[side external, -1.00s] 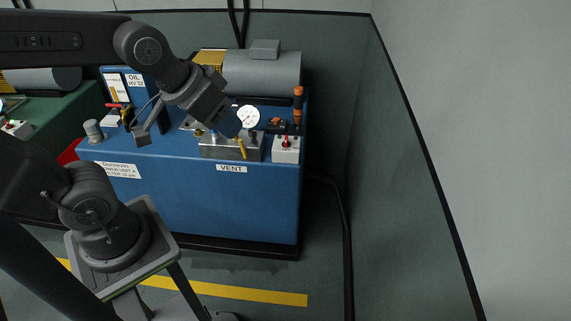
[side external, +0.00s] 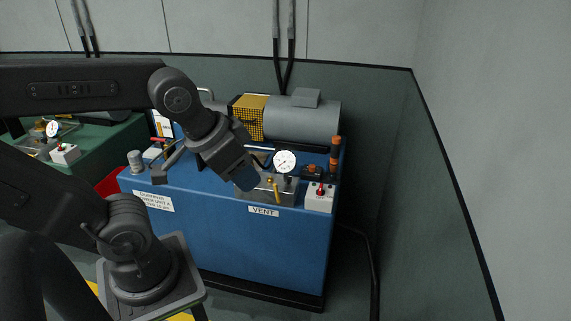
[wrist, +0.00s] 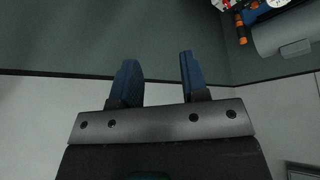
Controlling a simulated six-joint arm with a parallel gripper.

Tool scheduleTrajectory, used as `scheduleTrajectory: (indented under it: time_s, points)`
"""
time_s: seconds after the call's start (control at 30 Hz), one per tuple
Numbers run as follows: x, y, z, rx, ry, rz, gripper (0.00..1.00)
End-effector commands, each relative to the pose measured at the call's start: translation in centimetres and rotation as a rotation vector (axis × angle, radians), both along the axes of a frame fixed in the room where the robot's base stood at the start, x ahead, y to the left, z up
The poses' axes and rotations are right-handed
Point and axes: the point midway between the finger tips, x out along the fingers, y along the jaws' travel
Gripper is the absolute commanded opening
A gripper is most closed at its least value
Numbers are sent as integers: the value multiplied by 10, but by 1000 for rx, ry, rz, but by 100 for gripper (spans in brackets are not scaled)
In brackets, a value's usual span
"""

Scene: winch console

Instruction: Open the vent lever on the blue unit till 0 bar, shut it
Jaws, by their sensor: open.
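The blue unit (side external: 230,240) stands against the back wall with a VENT label (side external: 264,211) on its front. The yellow vent lever (side external: 275,192) is on the metal block above that label and slants down toward the front. A white round gauge (side external: 285,161) stands behind the lever; its reading is too small to tell. My gripper (side external: 246,182) is just left of the lever and looks apart from it. In the wrist view its two blue fingers (wrist: 158,68) are spread with nothing between them. The lever does not clearly show there.
A white box with a red switch (side external: 319,196) sits right of the lever, below an orange-topped post (side external: 335,152). A grey cylinder (side external: 300,120) lies behind. A green unit (side external: 90,155) stands at the left. Floor to the right is open except for a black hose (side external: 374,265).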

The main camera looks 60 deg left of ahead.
Motion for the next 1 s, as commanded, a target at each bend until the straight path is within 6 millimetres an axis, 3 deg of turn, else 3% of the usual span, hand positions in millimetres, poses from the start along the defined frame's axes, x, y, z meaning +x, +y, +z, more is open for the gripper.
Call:
scheduleTrajectory:
  time_s: [0.27, 0.43, 0.77, 1.0]
  points:
    - [1, 0, 0, 4, 4, 0, 41]
    - [12, 10, -8, 80, 90, -25, 41]
    - [68, 62, -54, 444, 466, -163, 41]
    - [113, 103, -99, 720, 730, -291, 41]
